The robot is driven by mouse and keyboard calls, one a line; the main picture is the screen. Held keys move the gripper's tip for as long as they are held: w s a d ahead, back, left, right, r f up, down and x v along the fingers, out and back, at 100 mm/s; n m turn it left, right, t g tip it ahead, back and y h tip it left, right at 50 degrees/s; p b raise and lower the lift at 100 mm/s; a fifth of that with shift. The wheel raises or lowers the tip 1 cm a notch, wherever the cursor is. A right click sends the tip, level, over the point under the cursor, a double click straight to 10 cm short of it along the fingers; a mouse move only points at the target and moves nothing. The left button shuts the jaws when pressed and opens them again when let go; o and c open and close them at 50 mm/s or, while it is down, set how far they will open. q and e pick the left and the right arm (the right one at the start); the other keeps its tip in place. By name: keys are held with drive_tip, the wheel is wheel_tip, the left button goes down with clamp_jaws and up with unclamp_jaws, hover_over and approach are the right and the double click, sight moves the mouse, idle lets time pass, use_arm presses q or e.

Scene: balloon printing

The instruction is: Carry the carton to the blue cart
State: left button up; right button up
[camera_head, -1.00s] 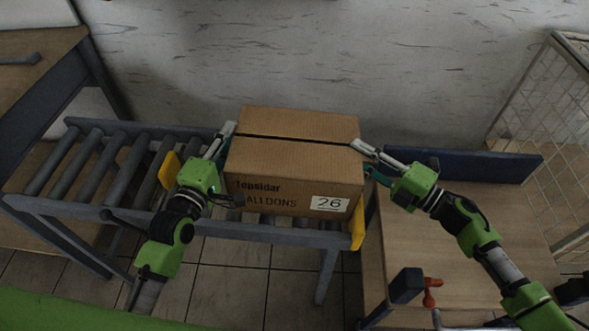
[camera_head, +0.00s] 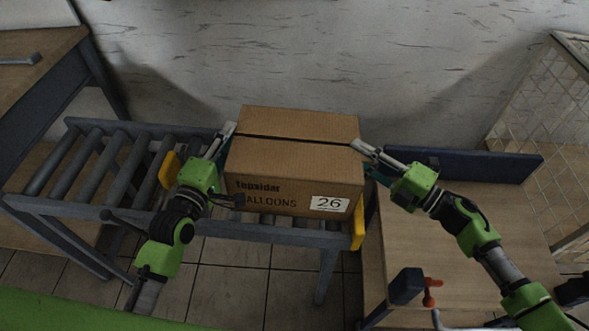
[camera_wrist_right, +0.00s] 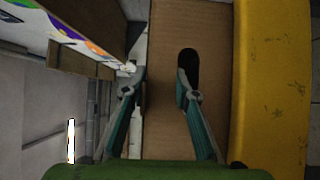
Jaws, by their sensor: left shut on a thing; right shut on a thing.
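The carton (camera_head: 290,165) is a brown cardboard box with a dark tape strip, lettering and a white "26" label. It is at the right end of the roller conveyor (camera_head: 110,165); whether it touches the rollers cannot be told. My left gripper (camera_head: 228,140) is shut on its left side. My right gripper (camera_head: 362,158) is shut on its right side. In the right wrist view, the fingers (camera_wrist_right: 158,80) straddle cardboard (camera_wrist_right: 165,125), one at the dark hand slot (camera_wrist_right: 188,65). The blue cart (camera_head: 465,235) has a wooden deck and stands right of the conveyor.
A yellow stop (camera_head: 358,225) is at the conveyor's right end, and another yellow piece (camera_head: 169,170) is left of the carton. The cart has a raised blue panel (camera_head: 480,165) at the back. A wire mesh cage (camera_head: 550,130) stands at the right. The cart deck looks clear.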

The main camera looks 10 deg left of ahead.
drive_tip(key=shift+r, duration=0.1)
idle(0.3)
wheel_tip(320, 180, up, 5)
drive_tip(key=p, duration=0.5)
drive_tip(key=shift+f, duration=0.2)
idle(0.4)
